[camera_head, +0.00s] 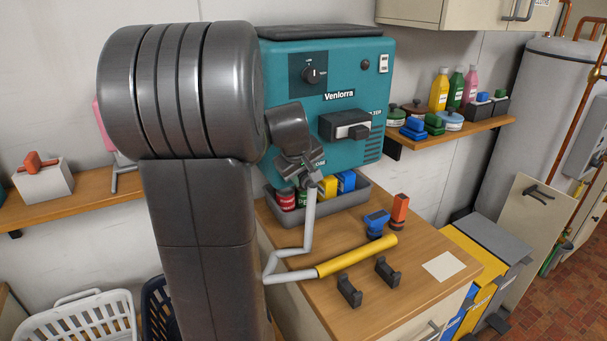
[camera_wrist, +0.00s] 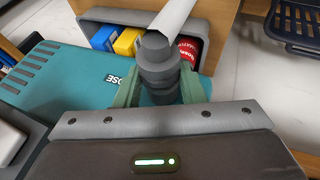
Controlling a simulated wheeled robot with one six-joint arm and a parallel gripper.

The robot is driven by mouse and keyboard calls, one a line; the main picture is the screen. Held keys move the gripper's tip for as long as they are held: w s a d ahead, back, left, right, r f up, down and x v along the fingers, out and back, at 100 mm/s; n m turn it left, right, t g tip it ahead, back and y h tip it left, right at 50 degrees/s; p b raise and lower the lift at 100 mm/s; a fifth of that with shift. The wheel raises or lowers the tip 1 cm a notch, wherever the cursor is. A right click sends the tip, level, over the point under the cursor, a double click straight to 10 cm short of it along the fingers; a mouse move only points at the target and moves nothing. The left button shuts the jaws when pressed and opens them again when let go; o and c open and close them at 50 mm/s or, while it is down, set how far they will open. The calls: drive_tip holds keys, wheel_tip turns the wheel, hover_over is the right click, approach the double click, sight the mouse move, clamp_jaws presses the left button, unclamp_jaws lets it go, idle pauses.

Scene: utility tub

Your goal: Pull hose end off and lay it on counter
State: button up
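The hose end (camera_wrist: 160,62) is a dark grey stepped connector with a pale grey hose (camera_wrist: 173,18) running from it. My gripper (camera_wrist: 160,93) has one green finger on each side of the connector, apparently closed against it. In the head view my gripper (camera_head: 312,170) is at the lower front of the teal machine (camera_head: 350,75), by its hose label. The pale hose (camera_head: 309,220) hangs down and bends to a yellow grip lying over the wooden counter (camera_head: 385,305). Whether the connector is still seated on the machine is hidden by my gripper.
A grey bin (camera_head: 335,203) with cans and boxes stands under the machine.

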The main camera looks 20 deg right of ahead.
drive_tip(key=c, duration=0.4)
drive_tip(key=shift+c, duration=0.2)
drive_tip(key=shift+s, duration=0.2)
drive_tip(key=shift+s+d, duration=0.15)
drive_tip(key=shift+s, duration=1)
drive_tip(key=shift+s+d, duration=0.15)
drive_tip(key=shift+s, duration=1)
drive_tip(key=shift+s, duration=0.15)
